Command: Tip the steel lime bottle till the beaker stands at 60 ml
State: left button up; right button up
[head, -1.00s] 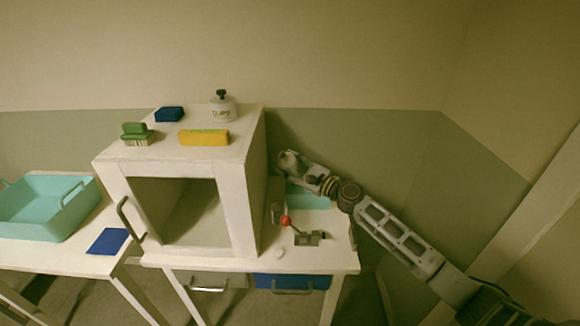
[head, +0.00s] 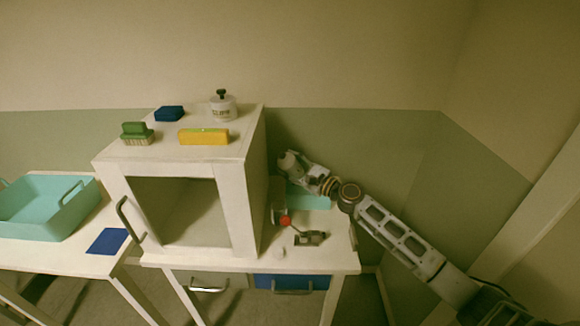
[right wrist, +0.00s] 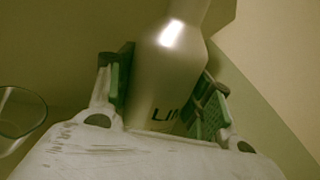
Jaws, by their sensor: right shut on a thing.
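The steel lime bottle (right wrist: 172,72) is smooth and silvery, with dark letters starting "LI" on its side; the rest of the label is hidden. My right gripper (right wrist: 168,92) is shut on it, with a green pad on each side. In the head view the right gripper (head: 306,172) holds the bottle (head: 287,161) tilted above the right-hand table, beside the cabinet. A clear glass rim, likely the beaker (right wrist: 22,112), shows at the left edge of the right wrist view. Its liquid level cannot be read. My left gripper is not in view.
The white cabinet (head: 230,186) stands close left of the bottle. A red-knobbed lever device (head: 310,238) and a turquoise mat or tray (head: 308,200) are on the table. A yellow block (head: 204,137), green brush (head: 136,132) and white jar (head: 222,108) sit on the cabinet.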

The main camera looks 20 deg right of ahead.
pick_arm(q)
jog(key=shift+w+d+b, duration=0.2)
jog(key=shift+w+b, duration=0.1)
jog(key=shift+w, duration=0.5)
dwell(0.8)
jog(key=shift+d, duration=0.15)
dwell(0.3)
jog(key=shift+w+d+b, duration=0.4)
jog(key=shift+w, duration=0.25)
pick_arm(e)
jog(key=shift+n, duration=0.4)
dwell(0.7)
pick_arm(q)
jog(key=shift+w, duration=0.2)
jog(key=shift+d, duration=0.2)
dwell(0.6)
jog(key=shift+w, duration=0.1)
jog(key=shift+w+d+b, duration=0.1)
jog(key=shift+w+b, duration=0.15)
jog(key=shift+b, duration=0.05)
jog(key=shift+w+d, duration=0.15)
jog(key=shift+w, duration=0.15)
dwell(0.4)
